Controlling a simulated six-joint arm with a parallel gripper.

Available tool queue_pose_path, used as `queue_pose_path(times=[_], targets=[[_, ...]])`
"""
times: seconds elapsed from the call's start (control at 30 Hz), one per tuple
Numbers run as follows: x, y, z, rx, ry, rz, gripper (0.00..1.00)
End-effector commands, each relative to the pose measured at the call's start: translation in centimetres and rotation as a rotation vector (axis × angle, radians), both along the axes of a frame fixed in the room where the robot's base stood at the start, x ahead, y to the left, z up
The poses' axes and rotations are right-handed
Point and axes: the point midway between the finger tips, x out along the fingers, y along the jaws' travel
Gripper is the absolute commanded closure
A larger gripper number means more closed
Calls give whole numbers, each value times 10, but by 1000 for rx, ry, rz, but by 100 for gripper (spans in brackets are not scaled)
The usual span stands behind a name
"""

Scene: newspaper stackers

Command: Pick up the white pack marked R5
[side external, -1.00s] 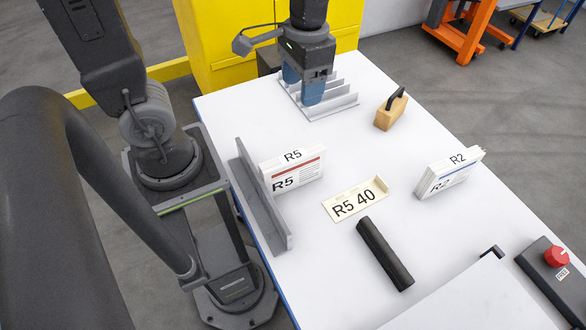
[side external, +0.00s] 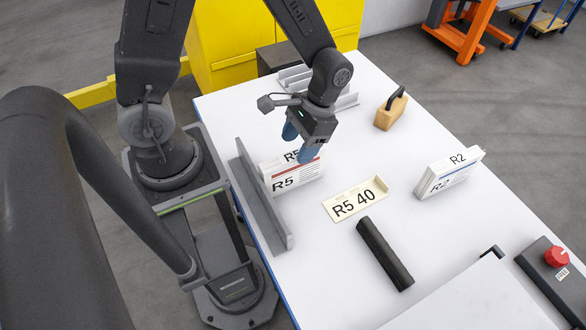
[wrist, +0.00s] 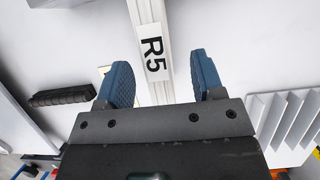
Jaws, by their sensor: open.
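The white pack marked R5 (side external: 283,181) stands upright on the white table, beside a grey angled rail. It has a red stripe on its face and an R5 label on top. My gripper (side external: 297,148) is open and empty, above or close to the top of the pack, and its fingers partly cover the top label. In the wrist view my gripper (wrist: 160,82) has its two blue fingers apart, with the top edge of the R5 pack (wrist: 152,50) running between them. I cannot tell whether the fingertips reach below the pack's top.
A grey rail (side external: 262,205) stands left of the pack. A cream R5 40 card holder (side external: 355,199), a black bar (side external: 384,254) and a white R2 pack (side external: 449,172) lie to the right. A wooden block with a black handle (side external: 391,110) and a ribbed grey rack (side external: 345,98) are farther back.

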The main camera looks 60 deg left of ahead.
Motion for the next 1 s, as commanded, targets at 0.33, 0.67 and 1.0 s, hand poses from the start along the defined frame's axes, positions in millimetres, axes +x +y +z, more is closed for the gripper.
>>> queue_pose_path(times=[0.33, 0.67, 1.0], targets=[[-17, -6, -34, 1, 6, -1, 38], [-23, -5, -51, 1, -2, 0, 38], [-23, -5, -52, 1, -1, 0, 38]])
